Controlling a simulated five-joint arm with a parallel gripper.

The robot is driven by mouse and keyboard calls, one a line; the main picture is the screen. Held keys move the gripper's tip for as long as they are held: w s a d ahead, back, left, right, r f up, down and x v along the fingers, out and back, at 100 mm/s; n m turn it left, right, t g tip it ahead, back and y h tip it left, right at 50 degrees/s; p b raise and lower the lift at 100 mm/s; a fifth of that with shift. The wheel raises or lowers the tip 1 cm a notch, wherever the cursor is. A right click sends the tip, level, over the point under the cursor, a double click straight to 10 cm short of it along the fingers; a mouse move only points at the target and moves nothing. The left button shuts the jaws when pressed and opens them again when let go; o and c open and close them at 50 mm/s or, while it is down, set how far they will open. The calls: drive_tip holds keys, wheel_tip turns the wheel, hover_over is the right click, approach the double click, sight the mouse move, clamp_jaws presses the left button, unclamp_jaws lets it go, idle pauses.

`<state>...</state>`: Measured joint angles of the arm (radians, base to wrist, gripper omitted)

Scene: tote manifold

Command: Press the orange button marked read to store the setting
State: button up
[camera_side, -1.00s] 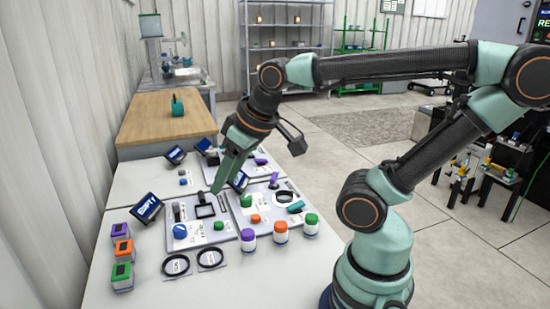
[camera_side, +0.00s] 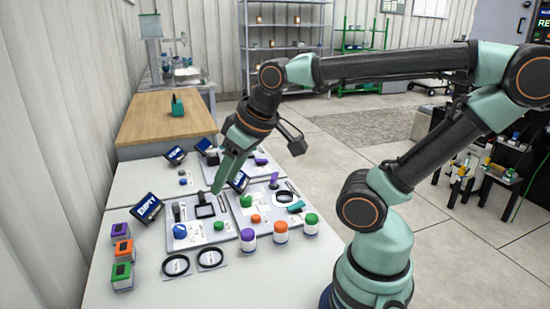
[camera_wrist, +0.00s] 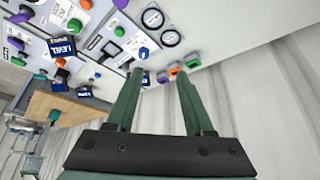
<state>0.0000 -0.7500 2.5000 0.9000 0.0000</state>
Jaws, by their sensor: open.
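A small orange button (camera_side: 255,219) sits on the right-hand grey panel (camera_side: 262,236) in the side view; its marking is too small to read.
Purple, orange and green blocks (camera_side: 123,250) line the table's left side. Capped jars (camera_side: 280,231) stand along the panels' front edge. Two black rings (camera_side: 176,265) lie in front. A tilted screen (camera_side: 147,208) stands left of the panels. The table's front is clear.

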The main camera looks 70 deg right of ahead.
clamp_jaws()
idle(1.6)
